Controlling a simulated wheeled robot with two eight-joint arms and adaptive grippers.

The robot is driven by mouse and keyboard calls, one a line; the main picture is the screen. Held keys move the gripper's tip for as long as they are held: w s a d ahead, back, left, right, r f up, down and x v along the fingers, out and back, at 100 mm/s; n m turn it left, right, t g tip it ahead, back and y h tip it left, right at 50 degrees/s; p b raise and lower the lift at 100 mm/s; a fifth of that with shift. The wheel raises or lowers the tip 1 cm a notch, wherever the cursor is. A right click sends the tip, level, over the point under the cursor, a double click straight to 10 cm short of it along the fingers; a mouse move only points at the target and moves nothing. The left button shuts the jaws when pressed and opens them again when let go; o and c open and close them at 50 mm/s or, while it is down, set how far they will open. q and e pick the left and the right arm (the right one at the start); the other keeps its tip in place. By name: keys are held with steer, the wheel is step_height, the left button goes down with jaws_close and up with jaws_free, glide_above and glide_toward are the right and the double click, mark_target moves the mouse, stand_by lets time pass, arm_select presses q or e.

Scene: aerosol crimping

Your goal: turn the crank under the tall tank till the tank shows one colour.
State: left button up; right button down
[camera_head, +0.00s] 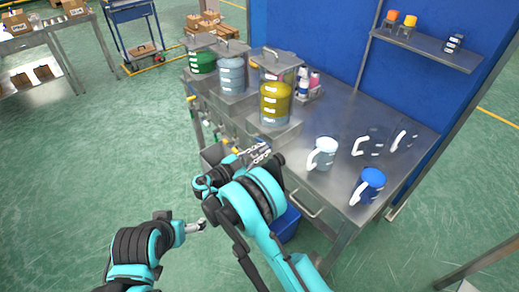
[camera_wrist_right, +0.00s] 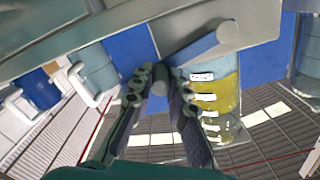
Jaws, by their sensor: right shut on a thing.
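The tall tank (camera_head: 275,100) stands at the table's left edge, mostly yellow with white labels and a grey upper part. In the right wrist view the tank (camera_wrist_right: 228,95) shows yellow with a pale blue-grey band at its end near the crank.
A blue-grey tank (camera_head: 232,76) and a green tank (camera_head: 202,62) stand in the same row. White (camera_head: 322,154) and blue (camera_head: 369,186) mugs stand on the metal table (camera_head: 340,125) at the right. A blue bin (camera_head: 286,224) is below the table.

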steer(key=shift+s+d+f+m, duration=0.1)
steer(key=shift+f+m, duration=0.65)
steer(key=shift+m, duration=0.05)
steer(key=shift+f, duration=0.35)
steer(key=shift+f, duration=0.1)
steer(key=c, duration=1.5)
jaws_free()
steer(key=shift+o, duration=0.2)
step_height(320, 180, up, 10)
steer(key=shift+r, duration=0.1)
steer(key=shift+d, duration=0.1)
